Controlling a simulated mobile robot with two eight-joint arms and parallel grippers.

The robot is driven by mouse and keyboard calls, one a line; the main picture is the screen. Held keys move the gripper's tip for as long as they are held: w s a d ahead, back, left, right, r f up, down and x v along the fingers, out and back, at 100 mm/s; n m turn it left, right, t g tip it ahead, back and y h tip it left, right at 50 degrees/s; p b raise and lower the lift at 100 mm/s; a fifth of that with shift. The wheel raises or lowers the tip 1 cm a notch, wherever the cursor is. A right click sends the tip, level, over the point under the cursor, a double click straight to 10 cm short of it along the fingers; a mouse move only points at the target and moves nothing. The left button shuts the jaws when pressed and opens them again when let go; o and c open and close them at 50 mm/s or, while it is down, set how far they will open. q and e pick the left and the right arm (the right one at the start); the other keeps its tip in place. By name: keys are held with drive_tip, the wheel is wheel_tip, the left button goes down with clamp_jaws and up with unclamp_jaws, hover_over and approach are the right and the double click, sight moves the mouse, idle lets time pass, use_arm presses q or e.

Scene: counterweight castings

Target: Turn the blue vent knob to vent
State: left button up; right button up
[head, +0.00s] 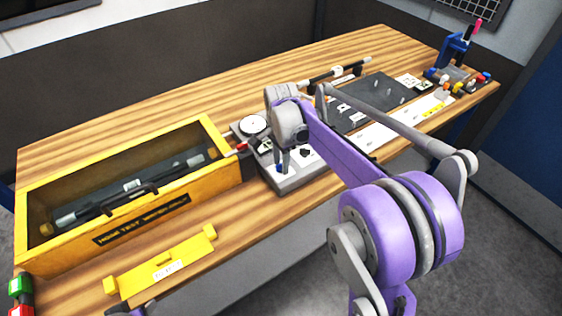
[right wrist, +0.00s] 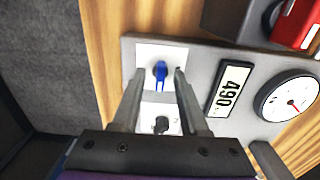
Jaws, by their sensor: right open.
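The blue vent knob (right wrist: 161,72) sits on a white plate of the grey test panel (right wrist: 190,60). In the right wrist view it lies between the tips of my right gripper (right wrist: 160,78), which is open with a finger on each side. I see a gap to each finger, but cannot tell how deep the tips reach. In the head view the right gripper (head: 283,160) points down over the panel (head: 290,181), and the blue knob (head: 279,169) shows at its tips. My left gripper is not clearly seen.
A black knob (right wrist: 161,124), a display reading 490 (right wrist: 230,90) and a round gauge (right wrist: 289,98) share the panel. A yellow test box (head: 215,140) stands left of it, with a yellow bar (head: 165,262) in front. A dark mat (head: 375,98) lies to the right.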

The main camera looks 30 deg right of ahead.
clamp_jaws()
drive_tip(key=shift+n, duration=0.3)
idle(0.3)
drive_tip(key=n, duration=0.3)
drive_tip(key=shift+b, duration=0.35)
drive_tip(key=n, duration=0.9)
drive_tip(key=shift+b, duration=0.4)
drive_tip(key=n, duration=0.5)
drive_tip(key=shift+n, duration=0.3)
